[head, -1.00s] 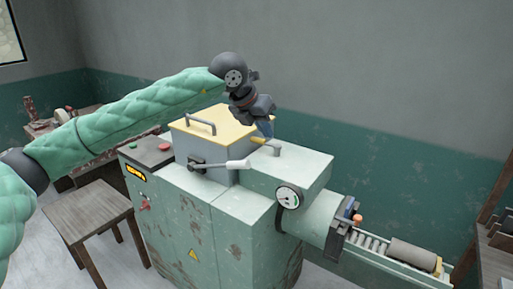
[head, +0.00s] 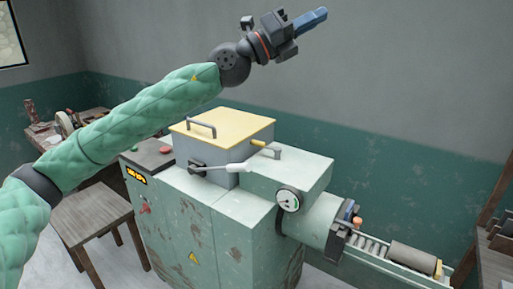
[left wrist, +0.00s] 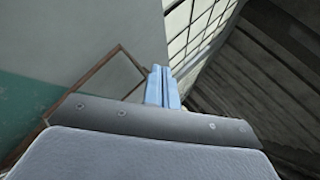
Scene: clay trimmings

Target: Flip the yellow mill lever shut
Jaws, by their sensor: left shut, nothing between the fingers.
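The yellow mill lever (head: 260,144) is a short yellow handle beside a grey handle on top of the green mill (head: 300,168), by the right edge of the yellow lid (head: 230,130). It lies low, nearly level. My left gripper (head: 312,20) is high above the mill against the wall, pointing up and right, well clear of the lever. Its blue fingers are shut with nothing between them. They also show pressed together in the left wrist view (left wrist: 161,87), where the mill is not visible. My right gripper is not in view.
A white-handled crank (head: 235,168) sticks out from the hopper front. A pressure gauge (head: 289,200) is on the mill's side. A roller conveyor (head: 375,254) with a grey clay cylinder (head: 412,256) runs right. A wooden stool (head: 95,215) stands at left. The air above the mill is free.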

